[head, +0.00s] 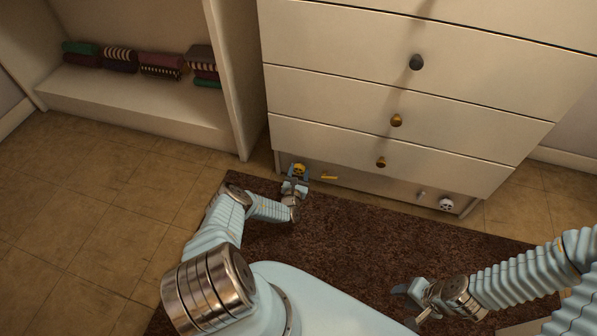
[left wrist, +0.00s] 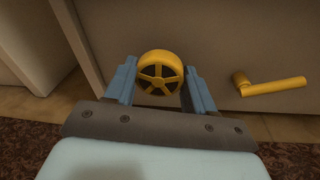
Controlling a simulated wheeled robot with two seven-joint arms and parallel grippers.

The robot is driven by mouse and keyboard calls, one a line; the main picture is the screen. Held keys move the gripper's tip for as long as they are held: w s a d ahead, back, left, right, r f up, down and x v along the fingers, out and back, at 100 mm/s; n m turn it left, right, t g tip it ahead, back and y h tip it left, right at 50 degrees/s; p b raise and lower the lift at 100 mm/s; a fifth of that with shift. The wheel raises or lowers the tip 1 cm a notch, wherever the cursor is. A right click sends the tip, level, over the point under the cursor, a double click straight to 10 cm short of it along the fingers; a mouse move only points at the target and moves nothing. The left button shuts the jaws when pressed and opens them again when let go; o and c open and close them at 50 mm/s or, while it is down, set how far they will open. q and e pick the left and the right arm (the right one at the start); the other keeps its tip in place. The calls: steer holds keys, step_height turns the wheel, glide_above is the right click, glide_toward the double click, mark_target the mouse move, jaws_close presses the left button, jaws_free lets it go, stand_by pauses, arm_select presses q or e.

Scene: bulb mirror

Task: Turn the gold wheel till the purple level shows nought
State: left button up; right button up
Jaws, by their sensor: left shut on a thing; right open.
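The gold wheel (head: 299,168) is a small spoked wheel low on the front of the pale dresser, near its left end. In the left wrist view the wheel (left wrist: 160,72) sits between the two blue fingers of my left gripper (left wrist: 160,88), which is shut on it. In the head view my left gripper (head: 296,178) is at the dresser's foot. My right gripper (head: 408,304) is open and empty above the rug, well away from the dresser. I see no purple level in either view.
A yellow lever handle (head: 328,178) is just right of the wheel, also in the left wrist view (left wrist: 272,87). A white wheel (head: 446,204) is further right. Drawer knobs (head: 396,120) stick out above. A shelf (head: 140,105) with folded cloths is left. The brown rug (head: 370,235) is clear.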

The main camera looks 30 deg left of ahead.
arm_select(q)
steer(key=m, duration=0.5)
steer(key=shift+f+y, duration=0.1)
steer(key=shift+y, duration=0.2)
steer(key=shift+m+t, duration=0.5)
steer(key=shift+m, duration=1.9)
steer(key=o, duration=1)
steer(key=p+v, duration=0.3)
steer(key=v, duration=1.1)
steer(key=shift+f, duration=0.15)
steer(key=shift+w, duration=0.1)
